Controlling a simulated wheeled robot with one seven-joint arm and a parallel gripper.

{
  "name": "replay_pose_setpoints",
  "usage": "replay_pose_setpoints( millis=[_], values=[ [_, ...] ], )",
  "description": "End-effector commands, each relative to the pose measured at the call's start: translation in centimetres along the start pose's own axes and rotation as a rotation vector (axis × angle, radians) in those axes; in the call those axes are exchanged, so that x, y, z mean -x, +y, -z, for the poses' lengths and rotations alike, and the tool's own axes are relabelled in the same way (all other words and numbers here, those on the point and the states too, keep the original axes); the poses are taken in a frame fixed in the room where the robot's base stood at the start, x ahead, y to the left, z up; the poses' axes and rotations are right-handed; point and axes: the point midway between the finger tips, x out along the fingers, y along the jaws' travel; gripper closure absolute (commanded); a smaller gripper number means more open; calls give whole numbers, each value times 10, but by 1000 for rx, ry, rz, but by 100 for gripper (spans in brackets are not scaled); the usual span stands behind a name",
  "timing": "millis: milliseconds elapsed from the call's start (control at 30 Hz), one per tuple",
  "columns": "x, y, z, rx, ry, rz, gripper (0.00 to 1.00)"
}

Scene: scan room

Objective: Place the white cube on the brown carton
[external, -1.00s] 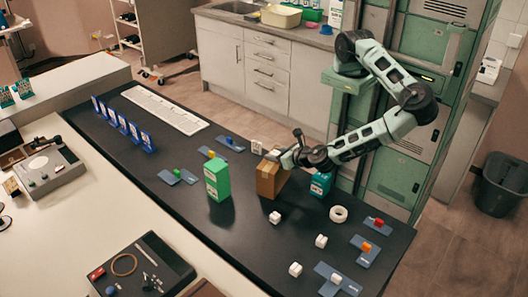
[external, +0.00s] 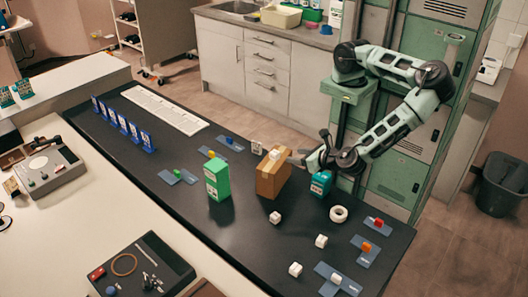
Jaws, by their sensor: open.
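The brown carton (external: 268,184) stands upright on the dark table. A small pale block, which looks like a white cube (external: 274,154), rests on its top. Other white cubes lie on the table in front: one (external: 276,217) near the carton, one (external: 321,241) further right and one (external: 295,269) nearer the front edge. My gripper (external: 303,157) is open, just right of the carton's top and apart from the pale block. Its fingers are small and partly unclear at this distance.
A teal box (external: 320,184) stands below my gripper, with a white tape roll (external: 338,214) beside it. A green carton (external: 217,180) stands left of the brown one. Blue-grey pads with coloured blocks lie around.

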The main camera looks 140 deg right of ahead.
Motion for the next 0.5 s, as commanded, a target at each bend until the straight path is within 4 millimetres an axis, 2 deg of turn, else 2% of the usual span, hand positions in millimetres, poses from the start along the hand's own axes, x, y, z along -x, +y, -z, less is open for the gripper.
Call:
replay_pose_setpoints(
  millis=[167,267,367,500],
  values=[
    [11,-3,2,-6,19,12,52],
    [12,-17,7,-30,91,65,52],
    [18,-42,18,-79,220,155,52],
    [48,-80,27,-170,430,297,52]
  ],
)
